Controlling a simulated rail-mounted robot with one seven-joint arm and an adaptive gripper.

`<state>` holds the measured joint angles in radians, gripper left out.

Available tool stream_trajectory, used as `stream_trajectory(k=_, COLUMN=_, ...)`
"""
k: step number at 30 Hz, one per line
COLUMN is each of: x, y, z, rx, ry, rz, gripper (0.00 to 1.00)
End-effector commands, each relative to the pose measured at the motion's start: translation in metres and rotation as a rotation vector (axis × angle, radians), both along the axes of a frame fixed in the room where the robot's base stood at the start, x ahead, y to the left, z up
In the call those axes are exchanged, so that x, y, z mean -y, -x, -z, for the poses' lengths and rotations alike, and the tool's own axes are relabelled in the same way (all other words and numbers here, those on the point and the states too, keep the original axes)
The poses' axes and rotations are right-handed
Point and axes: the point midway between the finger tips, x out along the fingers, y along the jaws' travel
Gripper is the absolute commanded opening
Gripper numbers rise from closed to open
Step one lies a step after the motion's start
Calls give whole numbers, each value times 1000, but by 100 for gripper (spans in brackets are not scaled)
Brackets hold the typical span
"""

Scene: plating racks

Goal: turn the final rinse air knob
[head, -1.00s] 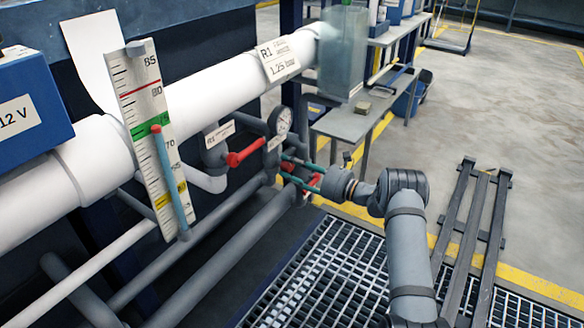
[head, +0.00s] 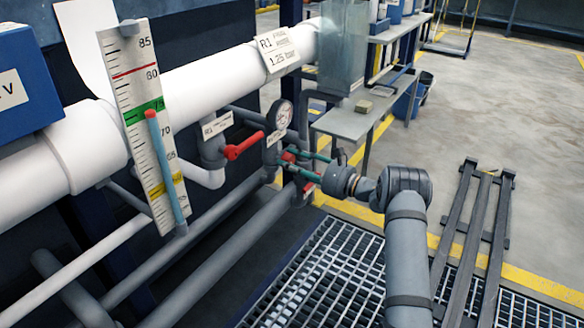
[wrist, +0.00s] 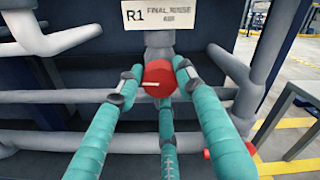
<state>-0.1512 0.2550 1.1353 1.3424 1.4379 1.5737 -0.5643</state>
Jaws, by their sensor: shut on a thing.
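The final rinse air knob (wrist: 160,80) is round and red, with a white line pointing left. It sits under a white label (wrist: 158,14) reading "R1 FINAL RINSE AIR" in the wrist view. My gripper (wrist: 157,72) has green fingers with dark tips, shut on the knob from its left and right sides. A third green finger part shows below the knob. In the head view my gripper (head: 291,164) is at the pipework under the gauge, and the fingers partly hide the knob (head: 288,156).
Grey pipes (wrist: 60,96) surround the knob. A level scale (head: 142,120) stands at left, and a grey table (head: 352,122) is behind. Floor grating (head: 310,275) lies below my arm.

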Motion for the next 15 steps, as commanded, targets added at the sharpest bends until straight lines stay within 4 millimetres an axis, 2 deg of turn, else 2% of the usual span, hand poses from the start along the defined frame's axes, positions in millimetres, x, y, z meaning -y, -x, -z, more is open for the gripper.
stream_trajectory(k=1, x=2, y=0, z=8, rx=35, ry=28, rz=2, gripper=11)
stream_trajectory(k=15, x=3, y=-2, z=8, rx=423, ry=247, rz=4, gripper=11)
